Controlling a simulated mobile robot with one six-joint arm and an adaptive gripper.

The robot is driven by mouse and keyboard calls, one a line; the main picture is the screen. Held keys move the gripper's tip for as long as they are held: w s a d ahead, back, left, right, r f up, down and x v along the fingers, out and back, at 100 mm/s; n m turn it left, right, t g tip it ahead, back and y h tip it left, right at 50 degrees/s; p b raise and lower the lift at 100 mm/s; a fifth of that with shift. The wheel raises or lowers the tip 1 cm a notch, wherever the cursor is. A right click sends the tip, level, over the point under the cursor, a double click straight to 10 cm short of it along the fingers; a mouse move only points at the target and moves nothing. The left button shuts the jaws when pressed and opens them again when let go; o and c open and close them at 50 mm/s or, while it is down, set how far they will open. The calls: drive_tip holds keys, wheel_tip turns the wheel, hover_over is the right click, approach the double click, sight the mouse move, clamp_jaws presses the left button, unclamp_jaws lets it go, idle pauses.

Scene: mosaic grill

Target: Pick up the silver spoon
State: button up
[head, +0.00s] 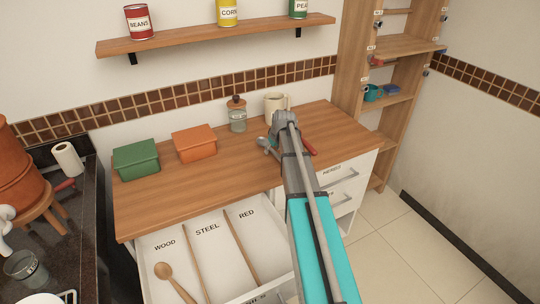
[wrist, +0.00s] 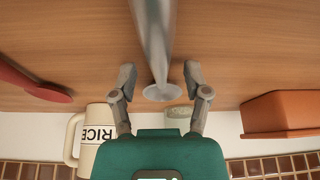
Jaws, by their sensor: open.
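The silver spoon lies on the wooden counter, and in the head view its bowl (head: 264,143) shows just left of my gripper (head: 282,124). In the wrist view the silver spoon (wrist: 153,40) runs down from the top edge and ends between my fingertips (wrist: 159,75). My gripper is open, with a finger on each side of the spoon and gaps between. I cannot tell the exact height of the fingers over the counter. My arm hides part of the spoon in the head view.
A red utensil (head: 309,146) lies right of my gripper. A cream RICE mug (head: 276,102) and a lidded glass jar (head: 237,117) stand behind. Orange (head: 195,145) and green (head: 137,161) boxes sit left. An open drawer (head: 213,262) has WOOD, STEEL and RED compartments; a wooden spoon (head: 172,281) lies in WOOD.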

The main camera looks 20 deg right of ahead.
idle(0.6)
clamp_jaws()
